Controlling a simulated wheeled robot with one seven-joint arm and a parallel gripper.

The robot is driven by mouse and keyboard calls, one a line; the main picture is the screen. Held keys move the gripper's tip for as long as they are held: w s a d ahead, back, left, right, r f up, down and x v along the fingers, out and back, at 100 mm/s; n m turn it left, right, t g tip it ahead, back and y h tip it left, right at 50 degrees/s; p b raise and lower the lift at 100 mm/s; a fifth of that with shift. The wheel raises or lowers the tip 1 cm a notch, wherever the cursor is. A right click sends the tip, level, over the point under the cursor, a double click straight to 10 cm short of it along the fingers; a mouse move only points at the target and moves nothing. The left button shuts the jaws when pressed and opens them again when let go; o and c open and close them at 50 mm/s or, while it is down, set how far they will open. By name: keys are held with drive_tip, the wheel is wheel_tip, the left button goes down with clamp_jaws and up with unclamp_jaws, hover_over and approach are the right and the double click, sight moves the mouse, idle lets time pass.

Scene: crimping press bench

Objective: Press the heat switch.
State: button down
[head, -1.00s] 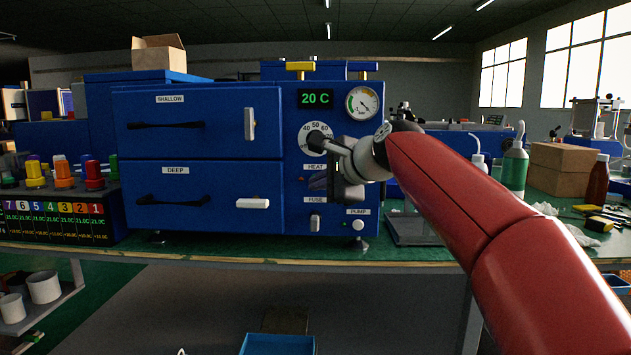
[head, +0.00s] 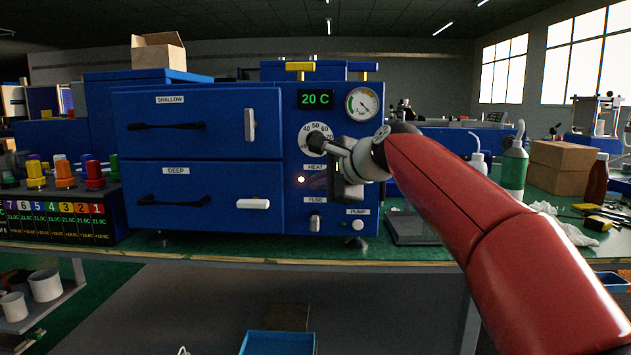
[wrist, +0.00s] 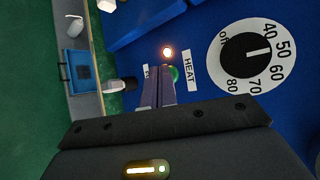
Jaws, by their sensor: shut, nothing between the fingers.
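The HEAT label (wrist: 188,70) is on the blue press panel (head: 260,212). Beside it in the wrist view, a round green part (wrist: 174,75), likely the heat switch, shows just past my fingertips and is partly covered by them. The small heat lamp (wrist: 167,52) glows orange-white; the glow (head: 301,180) also shows in the head view. My gripper (wrist: 157,88) is shut and empty, its fingertips at or very near the green part. I cannot tell whether they touch. In the head view my gripper (head: 318,183) hides the switch.
The temperature dial (wrist: 247,55) is close above the gripper. The display (head: 315,99) reads 20 C. Drawers with handles are at left; bottles (head: 514,170) stand at right.

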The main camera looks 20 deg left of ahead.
drive_tip(key=shift+s, duration=0.15)
drive_tip(key=shift+s+d, duration=0.1)
drive_tip(key=shift+s, duration=0.2)
drive_tip(key=s+d+b, duration=0.1)
drive_tip(key=s+b, duration=0.2)
drive_tip(key=s, duration=0.3)
drive_tip(key=shift+d, duration=0.2)
